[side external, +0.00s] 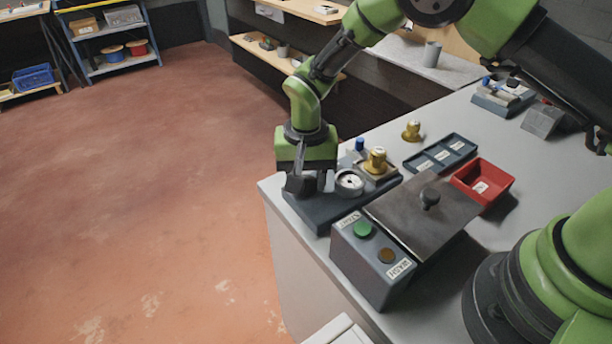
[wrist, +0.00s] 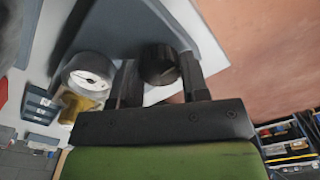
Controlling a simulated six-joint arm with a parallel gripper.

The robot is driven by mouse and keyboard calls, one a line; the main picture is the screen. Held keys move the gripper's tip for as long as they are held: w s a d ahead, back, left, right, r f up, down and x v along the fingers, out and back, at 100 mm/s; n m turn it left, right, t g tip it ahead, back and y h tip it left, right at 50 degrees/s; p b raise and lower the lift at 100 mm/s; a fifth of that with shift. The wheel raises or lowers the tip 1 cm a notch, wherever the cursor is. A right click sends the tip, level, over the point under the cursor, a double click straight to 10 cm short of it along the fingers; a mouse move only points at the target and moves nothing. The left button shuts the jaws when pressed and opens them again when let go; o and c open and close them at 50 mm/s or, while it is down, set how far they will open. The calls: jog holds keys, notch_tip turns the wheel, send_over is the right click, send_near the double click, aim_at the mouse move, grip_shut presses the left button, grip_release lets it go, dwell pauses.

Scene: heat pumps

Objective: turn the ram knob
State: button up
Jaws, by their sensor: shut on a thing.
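The ram knob (wrist: 158,62) is a dark round knob, seen between my fingers in the wrist view. It stands by the edge of a dark grey base (side external: 322,212), at the table's near-left corner in the side view. My gripper (side external: 308,185) points down over that base and is shut on the knob, one finger on each side. In the side view the fingers and wrist mostly hide the knob. A round white-faced gauge (side external: 349,182) sits on the same base just right of my gripper; it also shows in the wrist view (wrist: 90,76).
A control box (side external: 372,262) with green and brown buttons stands in front, beside a grey lidded box (side external: 400,212). A brass-coloured fitting (side external: 376,160), a red tray (side external: 505,190) and a dark blue sectioned tray (side external: 460,143) lie to the right. The table ends just left of the base.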

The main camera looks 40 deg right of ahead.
dwell(0.4)
jog(key=o, duration=0.9)
jog(key=shift+r, duration=0.1)
notch_tip(320, 180, up, 10)
jog(key=shift+f, duration=0.1)
